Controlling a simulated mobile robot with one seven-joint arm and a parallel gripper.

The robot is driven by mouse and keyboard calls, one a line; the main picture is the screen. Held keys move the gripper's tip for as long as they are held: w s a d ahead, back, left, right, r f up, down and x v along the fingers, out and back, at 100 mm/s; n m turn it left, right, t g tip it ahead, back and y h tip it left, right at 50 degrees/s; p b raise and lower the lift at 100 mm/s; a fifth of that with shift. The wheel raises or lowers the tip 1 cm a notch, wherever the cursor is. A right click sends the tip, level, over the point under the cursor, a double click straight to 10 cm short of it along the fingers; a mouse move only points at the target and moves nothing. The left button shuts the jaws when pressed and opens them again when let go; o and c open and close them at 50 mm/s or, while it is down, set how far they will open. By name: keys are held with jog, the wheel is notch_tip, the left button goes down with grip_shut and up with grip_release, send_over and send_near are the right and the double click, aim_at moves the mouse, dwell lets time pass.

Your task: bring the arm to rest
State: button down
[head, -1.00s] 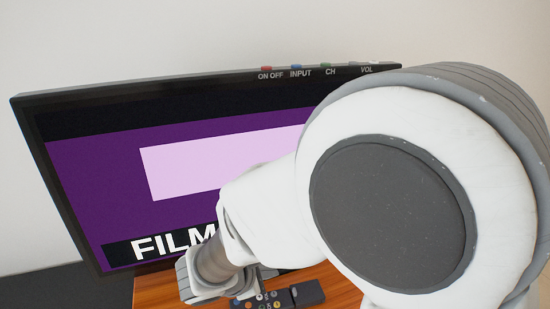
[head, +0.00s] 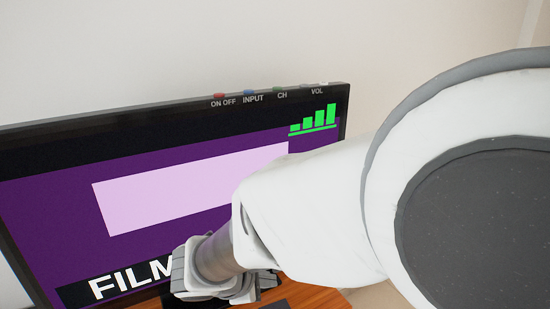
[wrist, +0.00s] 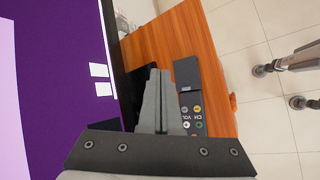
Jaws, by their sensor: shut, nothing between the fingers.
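My gripper (wrist: 157,98) is shut and empty in the wrist view, its two grey fingers together. It is above or beside a dark remote control (wrist: 190,98) with CH and VOL buttons on a wooden table (wrist: 175,40); I cannot tell whether it touches the remote. In the head view my arm spans from the right to the lower middle, and the fingertips are not clear there. The television (head: 190,190) stands behind my arm with a purple screen, the word FILM and green bars at its upper right.
The television screen (wrist: 50,90) is close on the left of the wrist view. Pale floor tiles (wrist: 235,30) are open to the right of the table, with thin metal legs (wrist: 298,60) at the right edge. A pale wall (head: 200,45) is behind the television.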

jog(key=s+d+r+m+y+p, duration=0.2)
jog(key=s+d+r+m, duration=0.4)
jog(key=d+r+m, duration=0.2)
jog(key=s+d+r+m+g+y+p, duration=0.1)
jog(key=s+d+r+m+y+p, duration=0.1)
jog(key=s+d+r+m, duration=0.5)
jog(key=d+m, duration=0.2)
jog(key=m, duration=0.1)
jog(key=shift+d+r+m+g, duration=0.3)
jog(key=shift+r, duration=0.1)
dwell(1.6)
